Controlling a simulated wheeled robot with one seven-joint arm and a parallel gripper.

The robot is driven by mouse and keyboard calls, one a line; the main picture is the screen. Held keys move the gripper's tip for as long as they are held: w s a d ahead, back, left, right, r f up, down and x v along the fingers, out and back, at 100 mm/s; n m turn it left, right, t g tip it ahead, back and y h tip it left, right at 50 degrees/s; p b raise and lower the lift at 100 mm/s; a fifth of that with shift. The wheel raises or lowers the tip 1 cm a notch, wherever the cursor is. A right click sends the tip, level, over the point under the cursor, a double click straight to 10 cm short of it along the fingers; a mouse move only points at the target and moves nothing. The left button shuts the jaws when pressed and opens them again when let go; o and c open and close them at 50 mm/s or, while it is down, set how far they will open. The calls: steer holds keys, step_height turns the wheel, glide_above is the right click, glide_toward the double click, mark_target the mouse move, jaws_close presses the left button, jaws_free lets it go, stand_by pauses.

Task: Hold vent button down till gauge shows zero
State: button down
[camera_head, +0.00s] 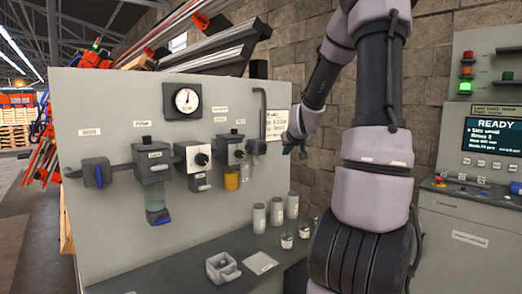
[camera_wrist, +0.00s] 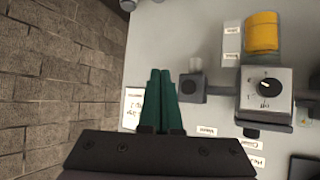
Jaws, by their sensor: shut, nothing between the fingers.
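The gauge (camera_head: 186,100) is a white dial in a dark square frame, high on the grey panel. Its dark needle points roughly upward; the numbers are too small to read. In the wrist view a small grey block with a round dark button (camera_wrist: 192,88) sits on the panel, with small labels near it; it looks like the vent button. I cannot make it out clearly in the head view. My gripper (camera_head: 289,149) is at the panel's right side. Its green fingers (camera_wrist: 161,73) are shut and empty, beside the block in the wrist view; contact cannot be told.
A filter (camera_head: 152,165), a regulator (camera_head: 194,157) and a yellow-bowled unit (camera_head: 232,178) line the panel's pipe. A white notice (camera_head: 276,124) is near my gripper. A console (camera_head: 470,215) reads READY.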

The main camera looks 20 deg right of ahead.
glide_toward(266, 150)
steer(key=shift+w+d+f, duration=0.3)
steer(key=shift+w+f, duration=0.3)
steer(key=shift+f, duration=0.05)
steer(key=shift+w+d+f, duration=0.3)
steer(key=shift+w+f, duration=0.3)
steer(key=shift+f, duration=0.1)
steer(key=shift+w+d+f, duration=0.3)
steer(key=shift+w+f, duration=0.25)
steer(key=shift+f, duration=0.1)
steer(key=shift+w, duration=0.1)
stand_by(1.0)
steer(key=shift+w+a, duration=0.15)
steer(key=shift+w, duration=0.15)
steer(key=shift+w+a, duration=0.25)
steer(key=shift+w, duration=0.3)
stand_by(3.7)
